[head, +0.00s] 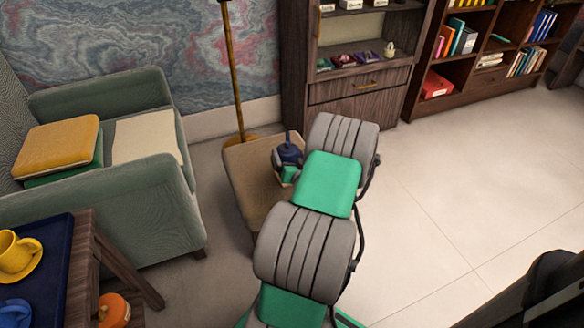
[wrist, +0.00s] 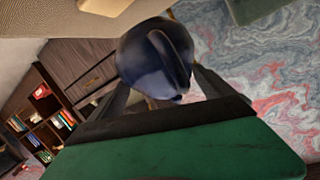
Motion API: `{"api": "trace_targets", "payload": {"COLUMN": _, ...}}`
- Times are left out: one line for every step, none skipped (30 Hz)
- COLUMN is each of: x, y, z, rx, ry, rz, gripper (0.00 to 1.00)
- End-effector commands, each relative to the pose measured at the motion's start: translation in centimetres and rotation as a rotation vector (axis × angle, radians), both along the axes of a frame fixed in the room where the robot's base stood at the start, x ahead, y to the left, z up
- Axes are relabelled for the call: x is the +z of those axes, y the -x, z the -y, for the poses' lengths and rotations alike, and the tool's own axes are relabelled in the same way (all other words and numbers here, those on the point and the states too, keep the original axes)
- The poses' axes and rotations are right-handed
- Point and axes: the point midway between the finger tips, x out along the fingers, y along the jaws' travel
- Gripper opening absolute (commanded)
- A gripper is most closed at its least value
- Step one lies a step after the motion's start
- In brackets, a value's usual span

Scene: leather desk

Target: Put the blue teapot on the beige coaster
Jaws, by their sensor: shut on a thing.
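The dark blue teapot (head: 289,153) is in my gripper (head: 288,172), over the right part of a small tan table in the head view. It also shows in the wrist view (wrist: 150,62), between the two dark fingers of my gripper (wrist: 160,85). The fingers are shut on it. I cannot tell whether its base touches anything. A pale beige piece (wrist: 106,5) at the top edge of the wrist view lies on a tan surface and may be the beige coaster. In the head view I cannot make the coaster out; my arm hides part of the tabletop.
The small tan table (head: 246,178) stands beside a grey-green armchair (head: 150,215) and a brass pole (head: 232,70). A wooden cabinet (head: 358,100) stands behind. A side table at lower left holds a yellow cup (head: 15,252). The floor (head: 470,180) at right is clear.

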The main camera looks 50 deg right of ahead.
Motion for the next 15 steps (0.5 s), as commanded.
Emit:
{"api": "trace_targets", "payload": {"x": -1.4, "y": -0.5, "z": 0.7, "rx": 0.001, "ry": 0.004, "rz": 0.002, "gripper": 0.22}}
{"api": "trace_targets", "payload": {"x": -1.8, "y": -0.8, "z": 1.1, "rx": 0.001, "ry": 0.003, "rz": 0.002, "gripper": 0.22}}
{"api": "trace_targets", "payload": {"x": -2.2, "y": -1.1, "z": 1.5, "rx": 0.002, "ry": 0.003, "rz": 0.003, "gripper": 0.22}}
{"api": "trace_targets", "payload": {"x": -2.4, "y": -1.2, "z": 1.7, "rx": 0.001, "ry": 0.005, "rz": 0.003, "gripper": 0.22}}
{"api": "trace_targets", "payload": {"x": -2.6, "y": -1.3, "z": 1.9, "rx": 0.001, "ry": 0.006, "rz": 0.002, "gripper": 0.22}}
{"api": "trace_targets", "payload": {"x": -2.9, "y": -1.4, "z": 2.1, "rx": 0.0, "ry": 0.004, "rz": 0.002, "gripper": 0.22}}
{"api": "trace_targets", "payload": {"x": -3.1, "y": -1.5, "z": 2.2, "rx": 0.001, "ry": 0.004, "rz": 0.002, "gripper": 0.22}}
{"api": "trace_targets", "payload": {"x": -3.4, "y": -1.7, "z": 2.4, "rx": 0.001, "ry": 0.005, "rz": 0.003, "gripper": 0.22}}
{"api": "trace_targets", "payload": {"x": -4.1, "y": -1.8, "z": 2.6, "rx": 0.001, "ry": 0.002, "rz": 0.003, "gripper": 0.22}}
{"api": "trace_targets", "payload": {"x": -4.8, "y": -1.7, "z": 2.5, "rx": 0.0, "ry": 0.001, "rz": 0.002, "gripper": 0.22}}
{"api": "trace_targets", "payload": {"x": -5.4, "y": -1.7, "z": 2.5, "rx": 0.0, "ry": 0.001, "rz": 0.002, "gripper": 0.22}}
{"api": "trace_targets", "payload": {"x": -6.2, "y": -1.7, "z": 2.5, "rx": 0.0, "ry": 0.001, "rz": 0.002, "gripper": 0.22}}
{"api": "trace_targets", "payload": {"x": -6.4, "y": -1.7, "z": 2.5, "rx": 0.001, "ry": 0.002, "rz": 0.003, "gripper": 0.22}}
{"api": "trace_targets", "payload": {"x": -6.6, "y": -1.7, "z": 2.5, "rx": 0.001, "ry": 0.003, "rz": 0.004, "gripper": 0.22}}
{"api": "trace_targets", "payload": {"x": -6.5, "y": -1.7, "z": 2.5, "rx": 0.001, "ry": 0.003, "rz": 0.003, "gripper": 0.22}}
